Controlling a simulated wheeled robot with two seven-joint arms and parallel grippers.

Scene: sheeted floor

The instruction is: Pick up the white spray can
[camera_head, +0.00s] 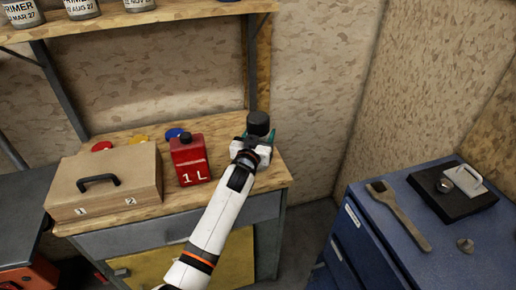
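My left gripper (258,136) is at the right end of the wooden workbench, its arm rising from the bottom edge. A dark cylindrical top (258,122) shows just beyond it, between its greenish fingers. This may be the cap of the spray can, but the body below is hidden behind my gripper and wrist. I cannot tell whether the fingers touch it or are closed. No white can body shows clearly. My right gripper is not in view.
A red 1 L can (190,160) stands just left of my arm, beside a wooden case (105,183). A shelf (160,15) with several primer tins hangs above. A blue cabinet (400,235) at right holds a wrench (398,213) and a black box (452,193).

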